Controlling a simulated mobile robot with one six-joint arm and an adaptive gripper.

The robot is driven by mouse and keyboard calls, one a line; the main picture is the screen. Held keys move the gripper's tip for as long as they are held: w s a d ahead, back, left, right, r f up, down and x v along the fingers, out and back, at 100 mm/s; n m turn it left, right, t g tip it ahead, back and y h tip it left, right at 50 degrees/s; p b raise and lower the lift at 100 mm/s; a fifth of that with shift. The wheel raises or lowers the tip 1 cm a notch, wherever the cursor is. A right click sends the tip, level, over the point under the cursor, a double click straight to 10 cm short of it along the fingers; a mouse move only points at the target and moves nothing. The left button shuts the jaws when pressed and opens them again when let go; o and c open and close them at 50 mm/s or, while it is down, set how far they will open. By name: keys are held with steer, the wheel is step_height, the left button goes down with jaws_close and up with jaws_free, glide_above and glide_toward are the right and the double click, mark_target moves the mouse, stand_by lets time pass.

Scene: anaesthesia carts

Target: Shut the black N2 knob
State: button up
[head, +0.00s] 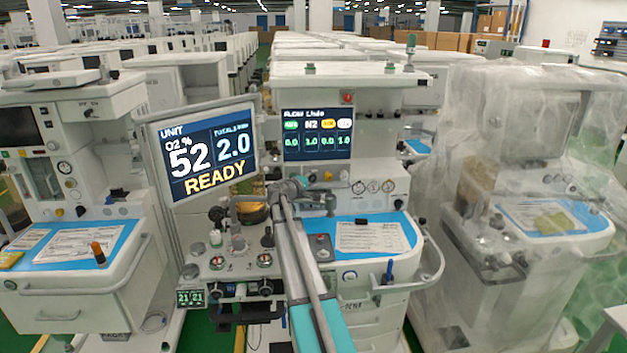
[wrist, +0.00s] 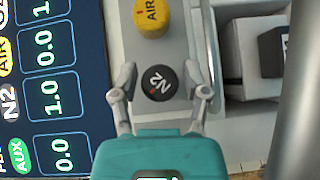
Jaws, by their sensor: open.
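The black N2 knob (wrist: 159,83) is round with white lettering and a small red mark, in the middle of the wrist view. My gripper (wrist: 160,77) is open, one finger on each side of the knob, with a visible gap on both sides. I cannot tell the depth of the fingertips against it. In the head view my arm reaches up to the middle cart's panel, and I cannot make out the knob there. The flow display (head: 317,134) reads 1.0 under N2; it also shows in the wrist view (wrist: 52,92).
The yellow AIR knob (wrist: 151,17) sits just above the N2 knob in the wrist view. The tilted monitor (head: 205,152) reads 52, 2.0 and READY, left of my arm. A plastic-wrapped cart (head: 530,190) stands on the right and another cart (head: 85,290) on the left.

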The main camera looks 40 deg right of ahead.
steer(key=shift+d, duration=0.1)
jaws_close()
steer(key=shift+r+p, duration=0.1)
steer(key=shift+p, duration=0.45)
steer(key=shift+m+y+p, duration=0.3)
steer(key=shift+m, duration=0.1)
steer(key=m+y+p, duration=0.1)
steer(key=y+p, duration=0.1)
steer(key=p, duration=0.1)
steer(key=shift+r+m, duration=0.15)
steer(key=shift+m, duration=0.15)
steer(key=shift+f+m+y+p, duration=0.25)
steer(key=shift+m+y+p, duration=0.75)
steer(key=shift+y+p, duration=0.65)
steer(key=shift+t, duration=0.3)
